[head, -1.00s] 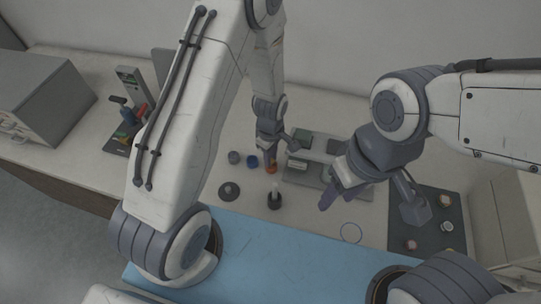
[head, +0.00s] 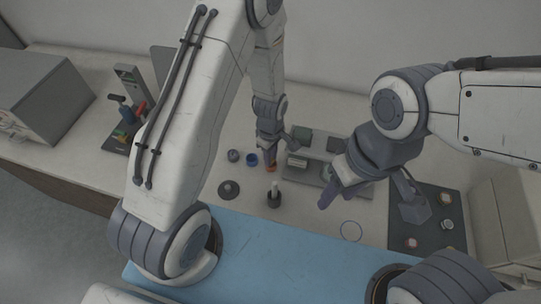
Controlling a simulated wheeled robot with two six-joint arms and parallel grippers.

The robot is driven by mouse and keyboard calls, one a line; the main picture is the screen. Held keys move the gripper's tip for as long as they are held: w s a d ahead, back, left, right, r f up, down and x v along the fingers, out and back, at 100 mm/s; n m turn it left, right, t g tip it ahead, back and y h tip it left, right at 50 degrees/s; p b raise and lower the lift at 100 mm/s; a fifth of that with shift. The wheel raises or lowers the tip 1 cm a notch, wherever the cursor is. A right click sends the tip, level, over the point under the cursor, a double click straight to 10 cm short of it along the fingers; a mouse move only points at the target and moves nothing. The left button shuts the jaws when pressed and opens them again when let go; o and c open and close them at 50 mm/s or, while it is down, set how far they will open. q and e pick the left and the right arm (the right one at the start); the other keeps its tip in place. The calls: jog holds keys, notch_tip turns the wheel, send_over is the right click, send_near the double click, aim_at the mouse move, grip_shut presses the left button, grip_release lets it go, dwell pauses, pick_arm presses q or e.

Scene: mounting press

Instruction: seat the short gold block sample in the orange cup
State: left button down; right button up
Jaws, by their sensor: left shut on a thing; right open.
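The orange cup (head: 271,168) stands at the right end of a short row of small cups on the bench, mostly covered from above by my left gripper. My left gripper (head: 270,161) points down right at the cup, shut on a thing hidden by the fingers. I cannot tell whether that thing is inside the cup or above it. The short gold block sample cannot be made out. My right gripper (head: 370,203) is open, over the bench left of the dark mat (head: 458,213).
A blue cup (head: 252,160) and a grey-purple cup (head: 233,155) stand left of the orange cup. A dark post with a white top (head: 274,195) and a dark disc (head: 229,190) stand in front. A grey tray (head: 309,171) lies to the right. The blue mat (head: 270,260) is clear.

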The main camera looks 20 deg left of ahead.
dwell(0.4)
pick_arm(q)
jog(key=c, duration=0.7)
grip_release()
jog(key=shift+o, duration=0.5)
jog(key=shift+o, duration=0.9)
jog(key=shift+r+p, duration=2.85)
jog(key=shift+r, duration=0.7)
